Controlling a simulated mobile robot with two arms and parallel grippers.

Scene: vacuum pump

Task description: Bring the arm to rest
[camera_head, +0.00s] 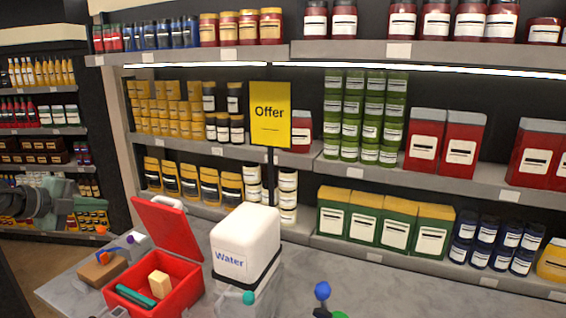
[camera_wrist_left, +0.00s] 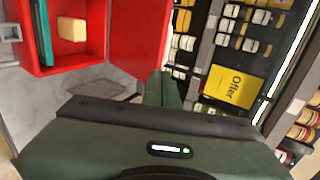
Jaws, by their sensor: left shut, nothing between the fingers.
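My left arm reaches in from the left edge of the head view. Its grey-green gripper (camera_head: 102,205) is shut and empty, raised in the air left of the open red box (camera_head: 178,268). In the left wrist view the gripper's dark green body fills the lower part, and its fingers (camera_wrist_left: 164,89) point up past the red box (camera_wrist_left: 120,30). The fingers touch nothing that I can see. My right gripper is not in view.
The red box, holding a yellow block (camera_head: 159,284) and a teal piece (camera_head: 136,297), stands on a grey counter (camera_head: 375,290). Beside it are a white Water container (camera_head: 245,240) and a brown block (camera_head: 102,270). A yellow Offer sign (camera_head: 270,112) stands before stocked shelves.

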